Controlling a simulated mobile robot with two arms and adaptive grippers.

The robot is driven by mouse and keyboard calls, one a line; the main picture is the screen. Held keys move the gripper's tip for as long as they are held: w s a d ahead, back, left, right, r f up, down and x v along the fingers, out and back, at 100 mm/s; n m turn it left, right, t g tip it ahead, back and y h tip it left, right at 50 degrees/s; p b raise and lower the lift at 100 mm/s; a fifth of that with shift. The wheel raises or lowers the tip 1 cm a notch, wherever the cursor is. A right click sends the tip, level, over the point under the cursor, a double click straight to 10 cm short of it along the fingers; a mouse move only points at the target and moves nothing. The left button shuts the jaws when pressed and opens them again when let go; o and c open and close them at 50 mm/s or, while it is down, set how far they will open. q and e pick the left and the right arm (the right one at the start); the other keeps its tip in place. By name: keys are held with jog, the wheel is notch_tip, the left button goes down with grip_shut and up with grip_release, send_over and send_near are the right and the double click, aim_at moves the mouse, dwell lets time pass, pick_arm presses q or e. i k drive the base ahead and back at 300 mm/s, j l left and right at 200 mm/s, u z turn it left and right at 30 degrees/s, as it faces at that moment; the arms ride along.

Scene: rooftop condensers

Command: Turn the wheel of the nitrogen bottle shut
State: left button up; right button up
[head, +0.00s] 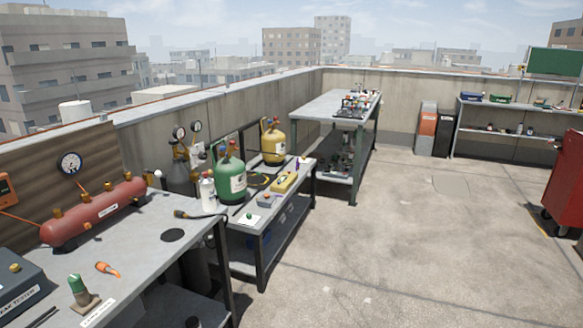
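A tall grey cylinder (183,168) stands behind the benches against the parapet wall, left of the green bottle. It looks like the nitrogen bottle, but I read no label on it. Round gauges (179,133) show at its top; its lower part is hidden by the bench. The wheel is too small to make out, so I cannot tell how it stands. A green bottle (231,184) and a yellow bottle (273,147) stand upright on the middle bench. Neither of my grippers is in view.
The near bench (150,262) holds a red horizontal tank (97,212) and small tools. The middle bench (262,219) and far table (322,106) line the wall. A red cabinet (565,180) stands at the right. The concrete floor (420,240) is open.

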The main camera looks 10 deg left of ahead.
aim_at(172, 141)
jog(key=i+u, duration=0.2)
jog(key=i, duration=0.25)
jog(key=i+l+u, duration=0.2)
jog(key=i, duration=0.25)
jog(key=i+l+u, duration=0.2)
jog(key=i, duration=0.2)
jog(key=i+l+u, duration=0.25)
jog(key=i, duration=0.2)
